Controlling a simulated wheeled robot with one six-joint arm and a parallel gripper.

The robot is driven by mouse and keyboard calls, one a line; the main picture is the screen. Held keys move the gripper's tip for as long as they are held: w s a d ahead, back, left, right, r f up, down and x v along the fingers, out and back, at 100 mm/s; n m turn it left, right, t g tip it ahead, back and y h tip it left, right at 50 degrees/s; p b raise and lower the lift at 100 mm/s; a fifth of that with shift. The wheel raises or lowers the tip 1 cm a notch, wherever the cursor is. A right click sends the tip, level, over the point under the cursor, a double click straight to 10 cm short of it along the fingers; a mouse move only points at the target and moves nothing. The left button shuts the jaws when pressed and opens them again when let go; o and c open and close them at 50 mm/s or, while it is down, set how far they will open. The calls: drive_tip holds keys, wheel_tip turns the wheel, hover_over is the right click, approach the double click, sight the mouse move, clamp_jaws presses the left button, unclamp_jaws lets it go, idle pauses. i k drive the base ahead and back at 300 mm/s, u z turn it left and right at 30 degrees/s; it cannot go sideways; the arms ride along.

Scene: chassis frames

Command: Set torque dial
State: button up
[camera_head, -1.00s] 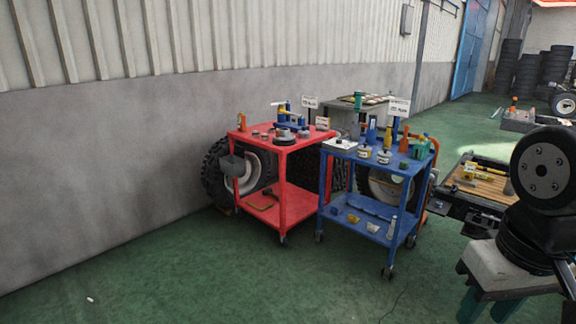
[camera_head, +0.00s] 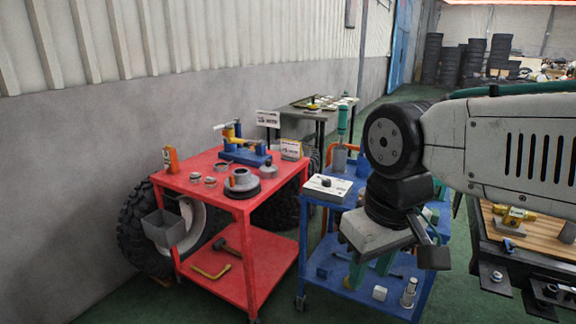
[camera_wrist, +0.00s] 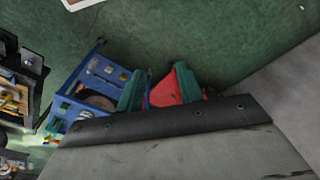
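A white box with a dark round knob (camera_head: 327,183) on top lies at the near left corner of the blue cart's top shelf; it may be the torque dial, but its markings are too small to read. My gripper (camera_head: 370,272) hangs right of this box in the head view, in front of the blue cart. Its two green fingers stand apart with nothing between them, as the wrist view also shows (camera_wrist: 160,78). My arm and gripper hide much of the blue cart's top. I cannot pick out the knob in the wrist view.
A red cart (camera_head: 248,291) with a blue-and-yellow vise (camera_head: 240,148) and several round parts stands left of the blue cart (camera_head: 308,262). A wooden-topped bench (camera_head: 535,236) stands at right. Tires lie behind the carts. Green floor is open in front.

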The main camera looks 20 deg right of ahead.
sight(326, 182)
drive_tip(key=z, duration=0.05)
drive_tip(key=i, duration=1.9)
drive_tip(key=z, duration=0.1)
